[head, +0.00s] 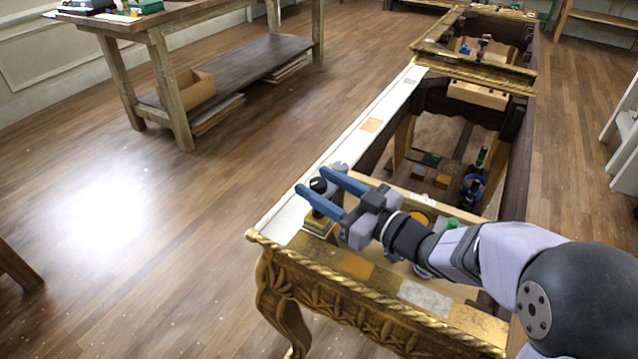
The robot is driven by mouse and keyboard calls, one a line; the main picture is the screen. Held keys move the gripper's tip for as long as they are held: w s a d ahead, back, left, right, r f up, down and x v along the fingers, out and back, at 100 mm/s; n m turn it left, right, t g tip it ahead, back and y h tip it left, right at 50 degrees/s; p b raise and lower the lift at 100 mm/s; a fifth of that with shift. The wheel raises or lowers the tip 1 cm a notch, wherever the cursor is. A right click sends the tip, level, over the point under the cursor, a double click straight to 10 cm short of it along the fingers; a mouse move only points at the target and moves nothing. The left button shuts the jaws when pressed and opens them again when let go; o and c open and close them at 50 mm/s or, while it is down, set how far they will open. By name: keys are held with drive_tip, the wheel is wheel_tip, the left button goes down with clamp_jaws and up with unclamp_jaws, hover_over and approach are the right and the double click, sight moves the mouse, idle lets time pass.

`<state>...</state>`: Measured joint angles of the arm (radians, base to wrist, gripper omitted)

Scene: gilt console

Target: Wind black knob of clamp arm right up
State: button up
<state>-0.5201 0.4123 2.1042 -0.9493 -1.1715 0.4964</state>
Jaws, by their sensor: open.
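A small black knob (318,184) shows near the front left corner of the gilt console (330,283), at the top of a grey fitting (338,168). The rest of the clamp arm is too small and partly hidden by my gripper. My gripper (316,182) has two blue fingers and is open, pointing left. Its fingers lie on either side of the black knob in the picture. I cannot tell whether they touch it.
The console's open frame holds a blue round container (473,187) and several small items. A white strip (345,137) runs along its left edge. A wooden workbench (165,70) stands at the back left.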

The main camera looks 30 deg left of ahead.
sight(325, 188)
drive_tip(key=shift+v, duration=3.4)
drive_tip(key=shift+r+p+x, duration=0.15)
drive_tip(key=shift+p+x, duration=0.95)
drive_tip(key=shift+p, duration=0.05)
drive_tip(key=shift+r+p+x, duration=0.1)
drive_tip(key=shift+p+x, duration=0.95)
drive_tip(key=shift+p, duration=0.05)
drive_tip(key=p+x, duration=0.1)
drive_tip(key=x, duration=0.6)
drive_tip(key=shift+g, duration=0.3)
drive_tip(key=c, duration=1.1)
